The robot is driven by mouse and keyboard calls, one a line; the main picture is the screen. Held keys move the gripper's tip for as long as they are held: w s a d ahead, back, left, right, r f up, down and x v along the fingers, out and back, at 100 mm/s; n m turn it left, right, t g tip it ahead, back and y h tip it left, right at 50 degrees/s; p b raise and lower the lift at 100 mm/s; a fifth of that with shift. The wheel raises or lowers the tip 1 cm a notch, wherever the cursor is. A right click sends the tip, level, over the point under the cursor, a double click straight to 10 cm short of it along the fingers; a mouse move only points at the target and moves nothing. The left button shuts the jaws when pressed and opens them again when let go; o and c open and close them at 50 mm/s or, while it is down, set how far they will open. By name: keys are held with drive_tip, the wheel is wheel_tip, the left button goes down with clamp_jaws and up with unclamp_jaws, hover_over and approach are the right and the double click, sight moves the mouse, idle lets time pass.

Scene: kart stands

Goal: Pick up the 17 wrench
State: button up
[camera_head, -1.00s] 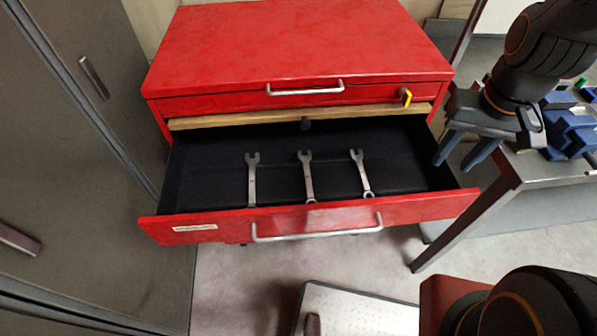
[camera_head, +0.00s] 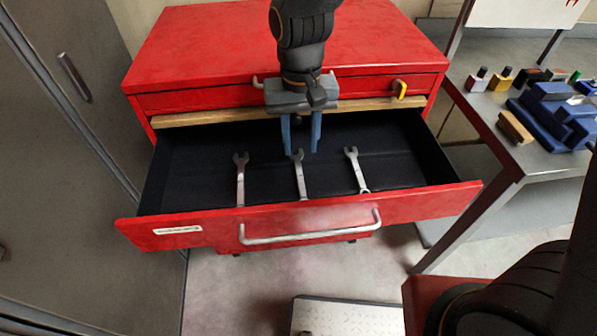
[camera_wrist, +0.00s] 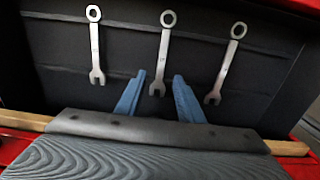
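Three silver wrenches lie apart in the open black-lined drawer (camera_head: 400,165): a left one (camera_head: 240,180), a middle one (camera_head: 300,177) and a right one (camera_head: 356,169). No size marks can be read, so I cannot tell which is the 17. My gripper (camera_head: 301,152) is open and empty, pointing down over the drawer. In the wrist view, my gripper (camera_wrist: 158,78) has its blue fingers on either side of the open jaw of the middle wrench (camera_wrist: 163,55). The left wrench (camera_wrist: 95,45) and right wrench (camera_wrist: 226,64) lie outside the fingers.
The drawer belongs to a red cabinet (camera_head: 190,50) with a wooden strip (camera_head: 210,117) above the opening. The drawer's red front (camera_head: 215,222) has a silver handle. A metal table (camera_head: 510,160) with blue parts stands at right, and a grey locker (camera_head: 60,180) at left.

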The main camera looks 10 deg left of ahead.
sight(299, 170)
drive_tip(key=shift+w+a+f+p, duration=0.1)
drive_tip(key=shift+f+p, duration=0.3)
drive_tip(key=shift+f, duration=1.4)
drive_tip(key=shift+a+f+p, duration=0.1)
drive_tip(key=shift+f+p, duration=0.25)
drive_tip(key=shift+f, duration=1.45)
drive_tip(key=shift+f, duration=0.25)
drive_tip(key=shift+c, duration=0.4)
clamp_jaws()
